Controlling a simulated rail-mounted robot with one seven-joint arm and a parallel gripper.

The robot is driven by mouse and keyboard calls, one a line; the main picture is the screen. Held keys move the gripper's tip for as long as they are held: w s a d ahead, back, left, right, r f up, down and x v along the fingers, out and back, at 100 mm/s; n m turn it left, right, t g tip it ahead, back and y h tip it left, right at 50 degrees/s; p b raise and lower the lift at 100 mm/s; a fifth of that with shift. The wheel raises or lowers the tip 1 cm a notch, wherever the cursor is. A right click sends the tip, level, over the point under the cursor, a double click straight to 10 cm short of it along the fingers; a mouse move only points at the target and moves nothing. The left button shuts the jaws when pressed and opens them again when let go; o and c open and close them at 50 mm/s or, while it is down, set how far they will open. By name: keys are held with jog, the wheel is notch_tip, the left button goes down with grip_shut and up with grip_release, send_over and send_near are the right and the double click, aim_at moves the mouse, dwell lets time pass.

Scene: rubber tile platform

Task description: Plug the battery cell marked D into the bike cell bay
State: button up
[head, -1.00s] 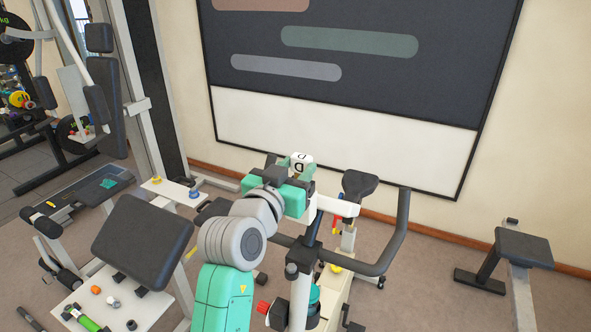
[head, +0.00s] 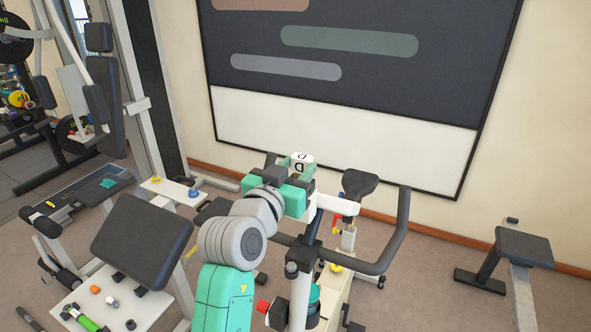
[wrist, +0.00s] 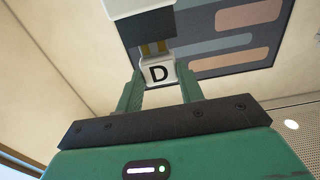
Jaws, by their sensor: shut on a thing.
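The battery cell marked D (wrist: 159,72) is a small white block with black letters. My gripper (wrist: 161,85) is shut on it, with one green finger on each side. In the wrist view, gold prongs show between the cell and a dark and white block (wrist: 140,30), which may be the bike's cell bay. A gap shows there, and I cannot tell whether the prongs enter it. In the head view, the cell (head: 300,164) is held up at the exercise bike (head: 336,203), beside its white upper part. My gripper and arm hide the bay there.
The bike's dark handlebar (head: 398,235) curves close on the right, with the saddle (head: 360,184) behind. A dark pad (head: 143,243) and a white board (head: 92,300) with loose parts stand at the left. A bench (head: 523,247) stands at the right.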

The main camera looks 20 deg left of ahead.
jog(key=shift+f+b, duration=1.1)
jog(key=shift+b, duration=0.05)
dwell(2.8)
jog(key=o, duration=1.1)
jog(key=shift+s+r, duration=0.1)
jog(key=shift+s+a+p, duration=0.2)
jog(key=shift+s+p, duration=0.2)
jog(key=shift+s, duration=2.5)
